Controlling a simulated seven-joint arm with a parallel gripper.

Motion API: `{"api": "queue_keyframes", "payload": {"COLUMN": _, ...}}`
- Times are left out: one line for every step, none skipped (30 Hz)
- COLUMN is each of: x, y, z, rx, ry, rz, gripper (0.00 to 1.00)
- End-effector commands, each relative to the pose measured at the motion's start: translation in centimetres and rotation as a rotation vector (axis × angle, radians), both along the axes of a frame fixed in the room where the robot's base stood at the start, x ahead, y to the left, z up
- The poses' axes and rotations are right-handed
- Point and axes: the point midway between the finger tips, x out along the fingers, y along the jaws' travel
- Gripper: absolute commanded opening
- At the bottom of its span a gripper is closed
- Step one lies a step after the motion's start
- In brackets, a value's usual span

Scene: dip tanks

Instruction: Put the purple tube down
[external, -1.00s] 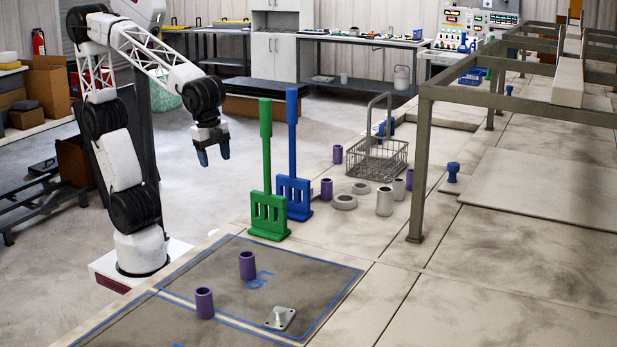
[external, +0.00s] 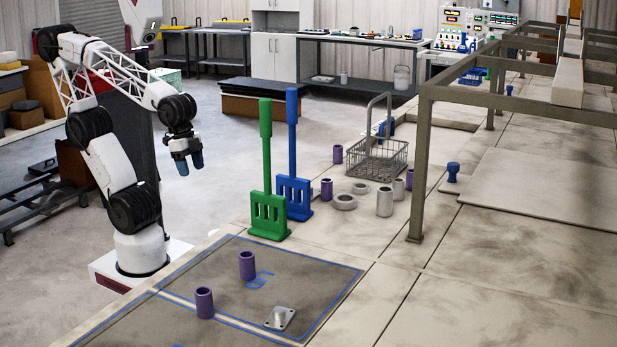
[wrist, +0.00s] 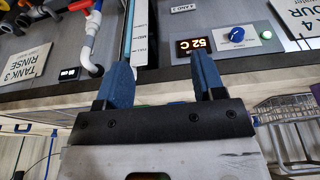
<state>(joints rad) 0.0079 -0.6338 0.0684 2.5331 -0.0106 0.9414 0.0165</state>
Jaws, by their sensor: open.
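Two purple tubes stand upright on the dark blue-outlined panel in the external view, one (external: 247,265) near the blue marking and one (external: 204,302) closer to the front. Other purple tubes stand farther back, one (external: 326,189) by the blue paddle, one (external: 338,154) left of the wire basket and one (external: 410,179) to its right. My gripper (external: 189,163) is open and empty, raised left of the worktop and well clear of the tubes.
A green paddle (external: 267,215) and a blue paddle (external: 294,198) stand upright right of my gripper. A wire basket (external: 377,160), grey rings and a metal frame (external: 421,165) lie beyond. A metal plate with a post (external: 280,318) sits on the panel.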

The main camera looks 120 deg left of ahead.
Motion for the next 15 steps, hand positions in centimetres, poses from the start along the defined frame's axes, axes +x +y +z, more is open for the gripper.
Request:
{"api": "queue_keyframes", "payload": {"x": 0.0, "y": 0.0, "z": 0.0, "rx": 0.0, "ry": 0.0, "rz": 0.0, "gripper": 0.67}}
{"api": "queue_keyframes", "payload": {"x": 0.0, "y": 0.0, "z": 0.0, "rx": 0.0, "ry": 0.0, "rz": 0.0, "gripper": 0.67}}
{"api": "queue_keyframes", "payload": {"x": 0.0, "y": 0.0, "z": 0.0, "rx": 0.0, "ry": 0.0, "rz": 0.0, "gripper": 0.67}}
{"api": "queue_keyframes", "payload": {"x": 0.0, "y": 0.0, "z": 0.0, "rx": 0.0, "ry": 0.0, "rz": 0.0, "gripper": 0.67}}
{"api": "queue_keyframes", "payload": {"x": 0.0, "y": 0.0, "z": 0.0, "rx": 0.0, "ry": 0.0, "rz": -0.001, "gripper": 0.67}}
{"api": "queue_keyframes", "payload": {"x": 0.0, "y": 0.0, "z": 0.0, "rx": 0.0, "ry": 0.0, "rz": -0.001, "gripper": 0.67}}
{"api": "queue_keyframes", "payload": {"x": 0.0, "y": 0.0, "z": 0.0, "rx": 0.0, "ry": 0.0, "rz": -0.001, "gripper": 0.67}}
{"api": "queue_keyframes", "payload": {"x": 0.0, "y": 0.0, "z": 0.0, "rx": 0.0, "ry": 0.0, "rz": -0.001, "gripper": 0.67}}
{"api": "queue_keyframes", "payload": {"x": 0.0, "y": 0.0, "z": 0.1, "rx": 0.0, "ry": 0.0, "rz": -0.001, "gripper": 0.67}}
{"api": "queue_keyframes", "payload": {"x": 0.0, "y": 0.0, "z": 0.1, "rx": 0.0, "ry": 0.0, "rz": -0.001, "gripper": 0.67}}
{"api": "queue_keyframes", "payload": {"x": 0.0, "y": 0.0, "z": 0.2, "rx": 0.0, "ry": 0.0, "rz": -0.001, "gripper": 0.67}}
{"api": "queue_keyframes", "payload": {"x": 0.0, "y": 0.0, "z": 0.5, "rx": 0.0, "ry": 0.0, "rz": -0.001, "gripper": 0.67}}
{"api": "queue_keyframes", "payload": {"x": 0.1, "y": 0.0, "z": 0.7, "rx": 0.0, "ry": -0.001, "rz": -0.001, "gripper": 0.67}}
{"api": "queue_keyframes", "payload": {"x": 0.1, "y": 0.0, "z": 1.1, "rx": 0.0, "ry": -0.001, "rz": -0.001, "gripper": 0.67}}
{"api": "queue_keyframes", "payload": {"x": 0.1, "y": 0.0, "z": 1.6, "rx": 0.0, "ry": -0.003, "rz": -0.001, "gripper": 0.67}}
